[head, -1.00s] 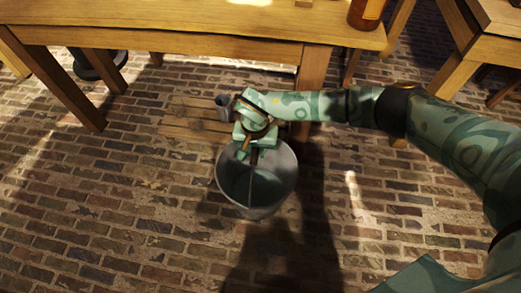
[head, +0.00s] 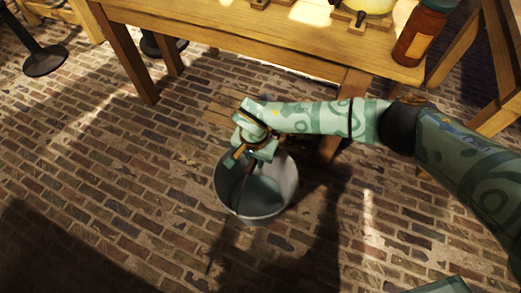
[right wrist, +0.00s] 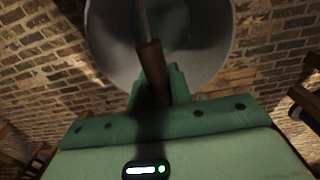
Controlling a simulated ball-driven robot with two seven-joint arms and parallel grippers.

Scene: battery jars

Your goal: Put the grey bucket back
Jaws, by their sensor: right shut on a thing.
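The grey bucket (head: 266,198) is a round, open metal pail in the middle of the head view, in front of the wooden table. Its inside looks empty. My right gripper (head: 248,166) is over the bucket's left rear rim, shut on its handle. In the right wrist view the handle's brown grip (right wrist: 153,72) runs up from the gripper, with the bucket (right wrist: 195,40) beyond. I cannot tell whether the bucket touches the floor. My left gripper is not in view.
A wooden table (head: 240,35) stands behind, with an orange-brown jar (head: 420,38) at its right end. A dark round post base (head: 45,62) is at upper left. The brick floor (head: 110,190) is clear at left.

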